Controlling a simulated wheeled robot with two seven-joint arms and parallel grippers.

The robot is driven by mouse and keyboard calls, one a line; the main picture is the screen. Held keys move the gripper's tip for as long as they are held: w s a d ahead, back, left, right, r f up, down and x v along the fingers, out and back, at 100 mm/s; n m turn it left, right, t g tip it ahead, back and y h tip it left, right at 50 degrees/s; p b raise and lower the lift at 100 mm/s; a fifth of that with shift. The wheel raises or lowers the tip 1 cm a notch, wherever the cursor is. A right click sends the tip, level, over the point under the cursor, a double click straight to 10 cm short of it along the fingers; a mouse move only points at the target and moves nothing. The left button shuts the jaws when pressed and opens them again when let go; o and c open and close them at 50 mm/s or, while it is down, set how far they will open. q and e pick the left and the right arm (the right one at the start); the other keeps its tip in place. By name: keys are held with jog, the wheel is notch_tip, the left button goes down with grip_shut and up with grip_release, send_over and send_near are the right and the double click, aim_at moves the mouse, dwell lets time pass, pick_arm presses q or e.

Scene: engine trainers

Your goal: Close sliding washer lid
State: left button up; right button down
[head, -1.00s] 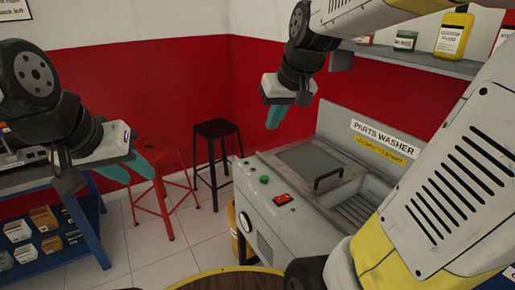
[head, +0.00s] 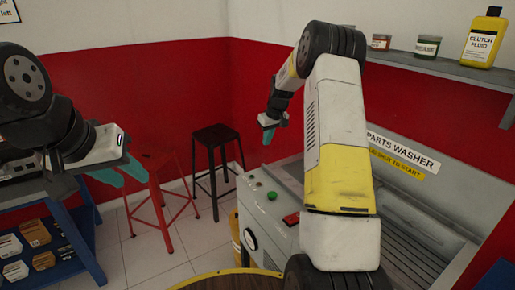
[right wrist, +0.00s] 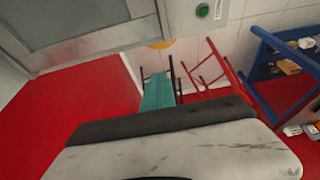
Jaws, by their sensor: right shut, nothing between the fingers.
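The parts washer (head: 262,215) stands at the right of the head view, its slatted basin (head: 415,255) showing right of my right arm. That arm hides most of the lid and its handle. In the right wrist view a flat grey lid panel (right wrist: 80,20) shows at the upper left; its handle is not visible there. My right gripper (head: 268,134) is shut and empty, fingers down, in the air near the washer's far left corner. Its teal fingers (right wrist: 158,92) also show in the right wrist view, apart from the panel. My left gripper (head: 132,182) is open and empty, far left of the washer.
A red stool (head: 160,190) and a black stool (head: 215,140) stand left of the washer. A blue shelf unit (head: 85,240) is at far left. A wall shelf (head: 440,68) with bottles hangs above the washer. A round wooden top (head: 230,281) is at the front.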

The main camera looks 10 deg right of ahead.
jog(key=x, duration=1)
jog(key=shift+s+d+r, duration=0.1)
jog(key=shift+s+d, duration=0.1)
jog(key=shift+s, duration=0.5)
jog(key=shift+s+d+r, duration=0.1)
jog(key=shift+s+d, duration=0.15)
jog(key=shift+s, duration=0.4)
jog(key=shift+s+d+r, duration=0.1)
jog(key=shift+s+d, duration=0.1)
jog(key=shift+s, duration=0.5)
jog(key=shift+s, duration=0.1)
